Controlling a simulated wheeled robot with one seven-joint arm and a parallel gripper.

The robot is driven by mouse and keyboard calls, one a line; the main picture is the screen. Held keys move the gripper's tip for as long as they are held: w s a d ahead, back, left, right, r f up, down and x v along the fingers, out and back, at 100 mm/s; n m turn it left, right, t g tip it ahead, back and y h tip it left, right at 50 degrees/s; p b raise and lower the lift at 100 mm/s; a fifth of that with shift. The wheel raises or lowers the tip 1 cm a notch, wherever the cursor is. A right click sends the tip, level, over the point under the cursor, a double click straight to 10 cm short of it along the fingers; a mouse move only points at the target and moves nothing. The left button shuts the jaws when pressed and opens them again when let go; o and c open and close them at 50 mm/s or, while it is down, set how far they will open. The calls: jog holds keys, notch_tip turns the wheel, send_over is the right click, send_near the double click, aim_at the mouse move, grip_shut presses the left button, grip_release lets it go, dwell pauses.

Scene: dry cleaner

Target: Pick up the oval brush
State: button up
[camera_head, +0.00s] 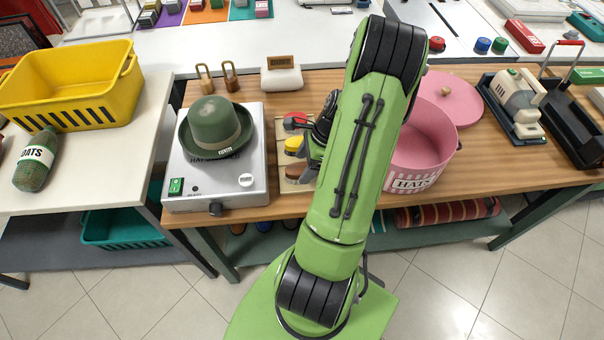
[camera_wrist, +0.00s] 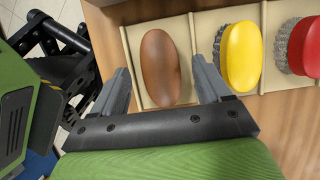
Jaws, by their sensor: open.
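The brown oval brush (camera_wrist: 160,66) lies in the end compartment of a beige tray (camera_wrist: 205,30). In the head view, the brown brush (camera_head: 295,171) is at the tray's near end, partly beside my gripper. My gripper (camera_wrist: 160,72) is open and empty, with one finger on each side of the brown brush in the wrist view. I cannot tell how far above it the fingertips are. A yellow brush (camera_wrist: 241,56) and a red brush (camera_wrist: 303,46), both with grey bristles, lie in neighbouring compartments. In the head view, my arm partly covers the tray.
A metal stand with a green hat (camera_head: 215,125) is left of the tray. A pink hat box (camera_head: 425,150) is to the right, behind my arm. Two padlocks and a cream block (camera_head: 281,78) stand behind. A yellow basket (camera_head: 75,85) is on the left table.

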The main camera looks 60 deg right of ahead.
aim_at(302, 167)
jog(key=shift+x, duration=1.1)
jog(key=c, duration=1.1)
notch_tip(302, 167, up, 10)
jog(key=p, duration=0.2)
jog(key=shift+p, duration=0.35)
